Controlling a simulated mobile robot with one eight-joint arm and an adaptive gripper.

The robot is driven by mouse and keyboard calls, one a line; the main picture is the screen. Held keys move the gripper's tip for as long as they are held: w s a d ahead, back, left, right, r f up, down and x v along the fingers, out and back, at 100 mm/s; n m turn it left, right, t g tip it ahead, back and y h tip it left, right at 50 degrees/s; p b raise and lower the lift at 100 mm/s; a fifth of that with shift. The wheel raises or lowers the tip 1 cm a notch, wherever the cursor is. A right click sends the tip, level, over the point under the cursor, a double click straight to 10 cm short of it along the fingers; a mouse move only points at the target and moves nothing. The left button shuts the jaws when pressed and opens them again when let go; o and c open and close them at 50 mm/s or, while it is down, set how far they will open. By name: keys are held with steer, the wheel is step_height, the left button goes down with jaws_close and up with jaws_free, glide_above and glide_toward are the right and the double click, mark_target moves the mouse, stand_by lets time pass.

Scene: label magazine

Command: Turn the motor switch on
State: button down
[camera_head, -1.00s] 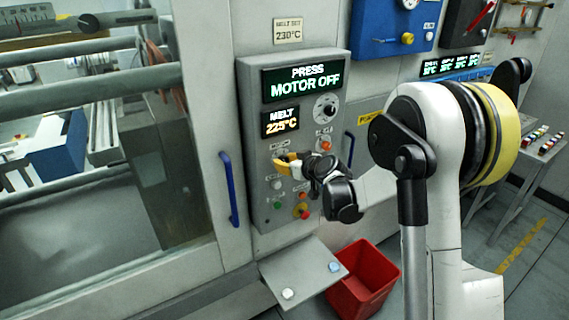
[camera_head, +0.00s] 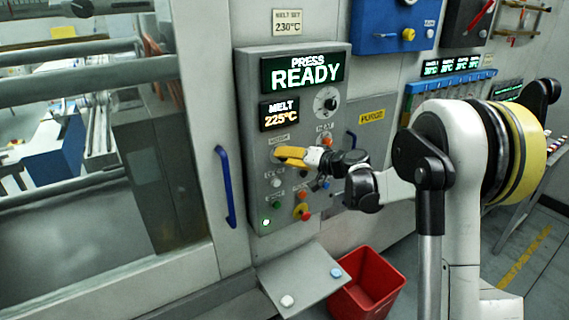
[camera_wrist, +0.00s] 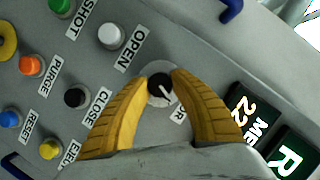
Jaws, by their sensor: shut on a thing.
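The motor switch (camera_wrist: 160,88) is a round black knob with a white pointer line, seen in the wrist view with its label partly covered. My gripper (camera_wrist: 165,80) has its two yellow fingers on either side of the knob, shut on it. In the head view my gripper (camera_head: 277,154) reaches the control panel (camera_head: 248,190) from the right and hides the knob. The press display (camera_head: 301,73) reads "PRESS READY". A small light (camera_head: 266,222) at the panel's lower left glows whitish green.
Close to the fingers are the white OPEN button (camera_wrist: 111,35) and black CLOSE button (camera_wrist: 76,98). The melt display (camera_head: 280,115) reads 225°C. A blue handle (camera_head: 226,187) is left of the panel. A shelf (camera_head: 300,277) and red bin (camera_head: 368,285) stand below.

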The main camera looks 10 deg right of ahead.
steer(key=shift+f+m+y+b, duration=0.1)
steer(key=shift+m+y+b, duration=0.3)
steer(key=shift+m+b, duration=0.5)
steer(key=shift+m, duration=0.3)
steer(key=c, duration=1.1)
jaws_free()
steer(key=shift+a, duration=0.15)
steer(key=v, duration=1.2)
steer(key=shift+f, duration=0.2)
